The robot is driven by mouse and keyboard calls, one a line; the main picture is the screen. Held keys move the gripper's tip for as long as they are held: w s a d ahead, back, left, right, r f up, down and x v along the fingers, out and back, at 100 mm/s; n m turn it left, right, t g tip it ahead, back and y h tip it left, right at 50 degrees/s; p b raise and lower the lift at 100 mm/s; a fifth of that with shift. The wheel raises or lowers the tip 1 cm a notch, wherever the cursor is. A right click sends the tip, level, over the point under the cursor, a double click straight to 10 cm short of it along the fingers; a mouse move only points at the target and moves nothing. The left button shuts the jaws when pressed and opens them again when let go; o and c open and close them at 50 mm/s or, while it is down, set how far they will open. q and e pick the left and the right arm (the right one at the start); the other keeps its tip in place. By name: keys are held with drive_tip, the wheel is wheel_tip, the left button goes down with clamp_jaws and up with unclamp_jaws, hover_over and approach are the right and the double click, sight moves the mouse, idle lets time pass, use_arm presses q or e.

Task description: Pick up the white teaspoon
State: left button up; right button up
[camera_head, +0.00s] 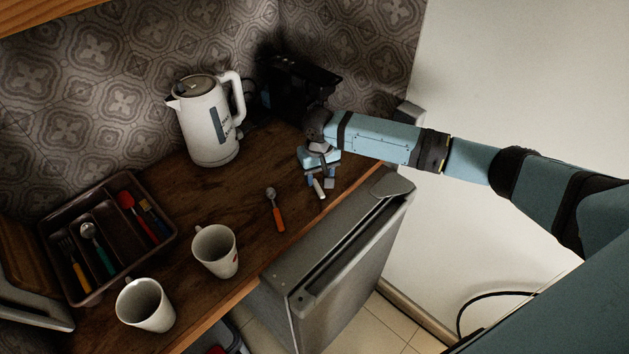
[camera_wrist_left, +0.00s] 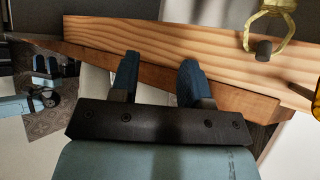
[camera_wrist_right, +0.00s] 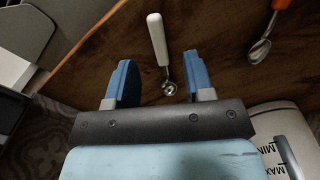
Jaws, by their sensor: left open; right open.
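The white teaspoon (camera_wrist_right: 157,38) lies on the wooden counter in the right wrist view, with a white handle and a metal bowl. Its bowl lies between the two blue fingers of my right gripper (camera_wrist_right: 158,62) in that view, and its handle points away past the fingertips. In the head view the white handle (camera_head: 319,189) shows just below my right gripper (camera_head: 320,179), which hides the bowl. My right gripper is open above the counter and holds nothing. My left gripper (camera_wrist_left: 160,62) is open and empty, in front of a wooden board edge; it is not in the head view.
An orange-handled spoon (camera_head: 277,214) lies left of the white one. A white kettle (camera_head: 208,130) stands behind, and two white mugs (camera_head: 215,252) stand front left. A cutlery tray (camera_head: 108,186) is at the far left. The counter's front edge runs above an open-looking grey appliance (camera_head: 340,255).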

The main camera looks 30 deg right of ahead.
sight(318, 188)
wheel_tip(318, 188, down, 4)
drive_tip(key=shift+w+d+f, duration=0.1)
drive_tip(key=shift+w+f, duration=0.05)
drive_tip(key=shift+f, duration=0.1)
drive_tip(key=shift+c, duration=0.5)
clamp_jaws()
drive_tip(key=shift+r, duration=0.15)
